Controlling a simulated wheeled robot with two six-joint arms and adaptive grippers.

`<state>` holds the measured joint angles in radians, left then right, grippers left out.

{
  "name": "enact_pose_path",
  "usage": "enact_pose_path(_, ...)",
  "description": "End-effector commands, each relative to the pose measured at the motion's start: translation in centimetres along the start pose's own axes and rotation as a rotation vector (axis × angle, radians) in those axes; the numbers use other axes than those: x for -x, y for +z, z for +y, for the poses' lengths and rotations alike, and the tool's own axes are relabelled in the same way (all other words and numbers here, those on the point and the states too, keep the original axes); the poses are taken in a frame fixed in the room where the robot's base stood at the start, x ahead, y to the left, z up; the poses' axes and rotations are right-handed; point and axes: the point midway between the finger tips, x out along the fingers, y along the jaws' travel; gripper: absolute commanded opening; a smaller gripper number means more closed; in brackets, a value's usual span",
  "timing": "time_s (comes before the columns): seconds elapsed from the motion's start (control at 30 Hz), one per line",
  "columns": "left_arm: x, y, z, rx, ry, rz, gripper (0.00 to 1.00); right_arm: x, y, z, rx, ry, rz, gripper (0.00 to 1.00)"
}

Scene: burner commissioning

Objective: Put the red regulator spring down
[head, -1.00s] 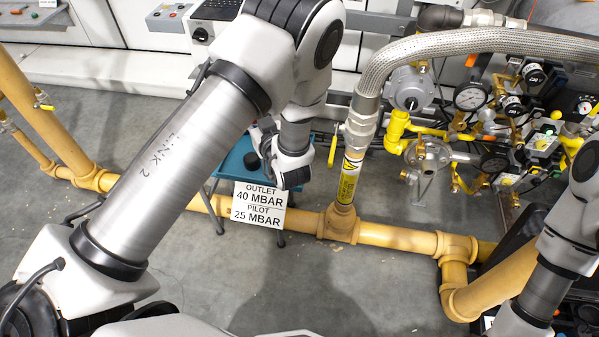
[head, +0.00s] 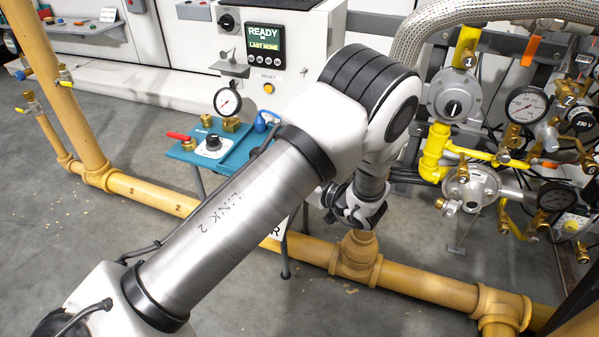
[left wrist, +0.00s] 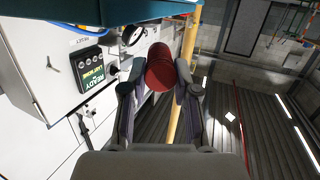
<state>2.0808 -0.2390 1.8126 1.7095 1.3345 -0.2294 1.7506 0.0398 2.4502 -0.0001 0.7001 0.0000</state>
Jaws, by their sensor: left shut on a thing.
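The red regulator spring (left wrist: 161,68) shows in the left wrist view as a dark red cylinder between the two fingers. My left gripper (left wrist: 159,76) is shut on it and holds it clear of the floor. In the head view my left gripper (head: 354,208) is right of the teal stand, above the yellow floor pipe, and the spring is hidden there. The teal stand (head: 174,153) is partly covered by my left arm. A teal surface (left wrist: 90,12) also crosses the top of the left wrist view. My right gripper is out of view.
The stand carries a dial gauge (head: 228,102), a white box with a black knob (head: 212,147) and a red-handled valve (head: 181,137). Behind is a cabinet with a READY display (head: 265,44). Yellow pipes (head: 300,246) and the burner gas valves (head: 455,95) lie right.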

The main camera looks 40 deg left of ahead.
Motion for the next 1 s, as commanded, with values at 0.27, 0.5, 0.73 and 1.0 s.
enact_pose_path(0.27,-2.9,1.1,7.1,0.004,0.0,0.0,0.0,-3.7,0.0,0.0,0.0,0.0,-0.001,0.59)
enact_pose_path(0.5,-3.5,3.9,7.8,-0.003,0.001,0.001,0.0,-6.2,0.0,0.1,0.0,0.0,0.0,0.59)
enact_pose_path(0.73,-3.6,4.2,7.8,-0.002,0.001,0.001,0.0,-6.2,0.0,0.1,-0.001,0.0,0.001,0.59)
enact_pose_path(1.0,-3.6,4.5,7.8,-0.002,0.001,0.0,0.54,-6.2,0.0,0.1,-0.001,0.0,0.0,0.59)
